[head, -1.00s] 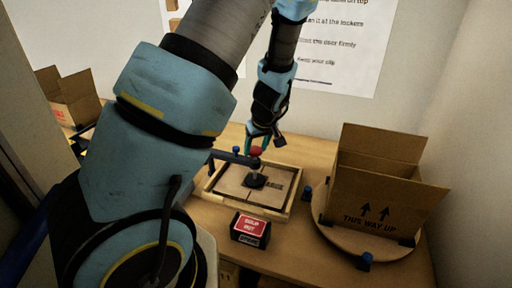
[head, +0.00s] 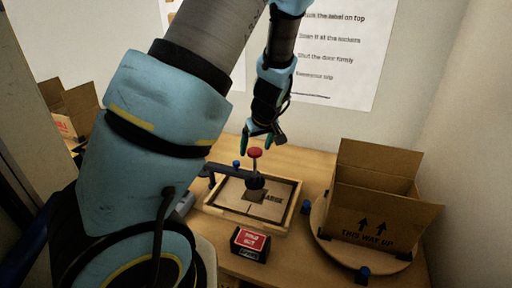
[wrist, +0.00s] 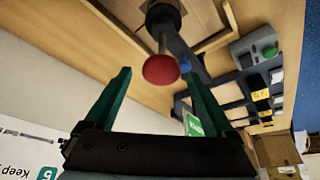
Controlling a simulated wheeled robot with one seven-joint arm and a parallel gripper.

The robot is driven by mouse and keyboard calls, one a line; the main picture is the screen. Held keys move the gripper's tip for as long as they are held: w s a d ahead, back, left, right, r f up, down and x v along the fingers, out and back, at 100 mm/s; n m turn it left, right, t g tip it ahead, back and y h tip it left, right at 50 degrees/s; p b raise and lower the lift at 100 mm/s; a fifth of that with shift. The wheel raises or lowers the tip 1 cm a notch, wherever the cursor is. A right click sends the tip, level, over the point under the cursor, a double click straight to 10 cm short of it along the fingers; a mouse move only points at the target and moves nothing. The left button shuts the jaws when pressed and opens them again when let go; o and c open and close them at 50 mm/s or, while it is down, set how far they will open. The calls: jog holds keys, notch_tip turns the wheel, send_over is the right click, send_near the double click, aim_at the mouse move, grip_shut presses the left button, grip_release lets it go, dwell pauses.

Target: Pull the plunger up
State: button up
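The plunger has a red knob (head: 255,152) on a thin upright rod, over a dark base (head: 256,182) at the wooden tray with a flat carton. The rod shows clearly between knob and base. My gripper (head: 259,137) is just above the knob, with its fingers spread and nothing between them. In the wrist view the red knob (wrist: 160,69) lies beyond and between the green fingertips (wrist: 160,82), apart from both.
An open carton (head: 377,195) stands on a round turntable (head: 330,243) at the right. A red-labelled block (head: 250,243) sits in front of the wooden tray (head: 246,221). Another open carton (head: 75,108) is at the far left. A poster hangs on the back wall.

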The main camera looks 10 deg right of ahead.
jog(key=b+v, duration=0.1)
jog(key=v, duration=0.9)
jog(key=shift+s+r, duration=0.2)
jog(key=shift+r, duration=0.15)
jog(key=s+a+f+m+g, duration=0.1)
jog(key=s+a, duration=0.3)
jog(key=a, duration=0.5)
jog(key=s+a+f+m+g+h, duration=0.1)
jog(key=s+a+m, duration=0.2)
jog(key=s+a, duration=0.2)
jog(key=a, duration=0.3)
jog(key=shift+a+f+g, duration=0.25)
jog(key=shift+a+g, duration=0.1)
jog(key=shift+g, duration=0.05)
